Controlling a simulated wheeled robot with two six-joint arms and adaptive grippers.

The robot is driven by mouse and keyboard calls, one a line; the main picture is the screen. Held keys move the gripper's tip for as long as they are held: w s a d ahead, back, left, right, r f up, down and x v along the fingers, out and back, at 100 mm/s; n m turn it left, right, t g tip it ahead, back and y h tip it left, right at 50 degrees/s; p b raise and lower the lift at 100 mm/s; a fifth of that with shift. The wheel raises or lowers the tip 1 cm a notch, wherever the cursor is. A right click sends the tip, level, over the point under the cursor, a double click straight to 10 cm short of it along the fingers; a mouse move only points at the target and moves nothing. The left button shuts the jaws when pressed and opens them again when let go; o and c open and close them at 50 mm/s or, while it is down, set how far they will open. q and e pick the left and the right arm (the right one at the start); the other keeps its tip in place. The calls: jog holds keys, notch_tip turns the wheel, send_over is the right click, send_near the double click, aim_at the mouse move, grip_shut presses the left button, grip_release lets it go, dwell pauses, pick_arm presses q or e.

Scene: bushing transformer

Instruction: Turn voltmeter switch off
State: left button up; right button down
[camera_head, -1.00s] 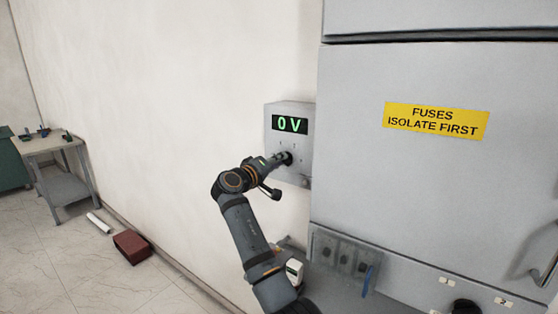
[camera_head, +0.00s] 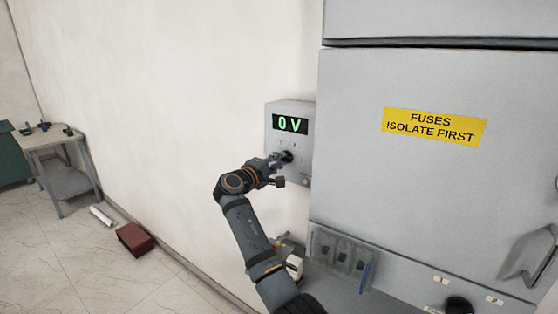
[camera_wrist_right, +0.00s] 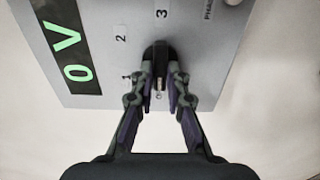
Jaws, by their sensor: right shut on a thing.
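The voltmeter (camera_head: 308,124) is a grey box on the white wall with a green display (camera_head: 290,124) reading 0 V. Its black rotary switch knob (camera_head: 287,156) is partly hidden by my right gripper (camera_head: 282,158) in the head view. In the right wrist view the gripper (camera_wrist_right: 160,88) has its two fingers shut on the knob (camera_wrist_right: 157,56), one on each side. Labels 1, 2 and 3 show around the knob, and another mark below it is too small to read surely. My left gripper is not in view.
A tall grey cabinet (camera_head: 410,190) with a yellow fuse sign (camera_head: 435,125) stands right of the voltmeter. Fuse-like parts (camera_head: 342,255) sit low by it. A table (camera_head: 50,141) with tools and a dark red box (camera_head: 135,239) are at left. The wall left of the voltmeter is clear.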

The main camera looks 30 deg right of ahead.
jog(key=shift+f, duration=0.2)
jog(key=c, duration=1.3)
grip_release()
jog(key=shift+r, duration=0.15)
jog(key=shift+c, duration=0.2)
jog(key=v, duration=1.2)
